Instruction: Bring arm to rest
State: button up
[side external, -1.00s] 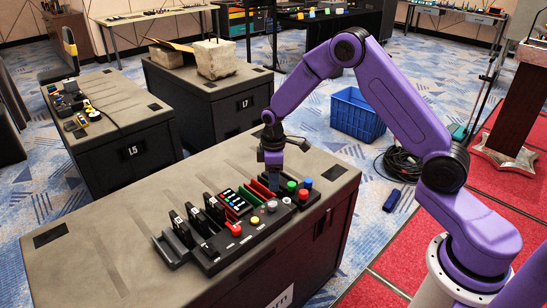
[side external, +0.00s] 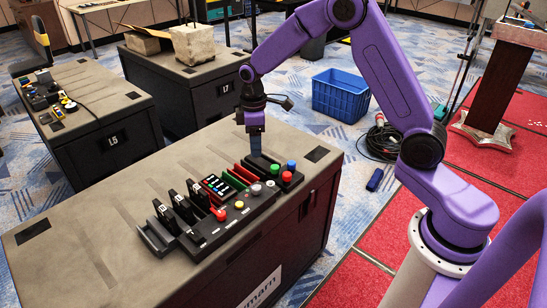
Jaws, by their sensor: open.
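My purple arm reaches in from the right. My gripper (side external: 256,147) points straight down and hangs over the back right part of the black console (side external: 240,222). Its fingertips look a little above the console, near the red and green cards (side external: 236,177) standing in their slots. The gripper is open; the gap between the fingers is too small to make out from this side. Nothing shows between the fingers.
Buttons, including a blue one (side external: 291,165) and a red one (side external: 287,177), stand at the console's right end. Black upright modules (side external: 180,203) stand at its left. The cabinet top (side external: 90,225) is clear at left. A blue crate (side external: 341,97) is on the floor behind.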

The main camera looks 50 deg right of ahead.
jog(key=s+a+r+n, duration=0.1)
jog(key=s+a+r, duration=0.15)
jog(key=s, duration=0.55)
jog(key=s+a+r, duration=0.2)
jog(key=s+r, duration=0.1)
jog(key=s, duration=0.5)
jog(key=s+a+r+n, duration=0.1)
jog(key=s+a+r, duration=0.15)
jog(key=s, duration=0.65)
jog(key=s+d+r, duration=0.1)
jog(key=s+d, duration=0.3)
jog(key=s, duration=0.6)
jog(key=shift+d+n, duration=0.4)
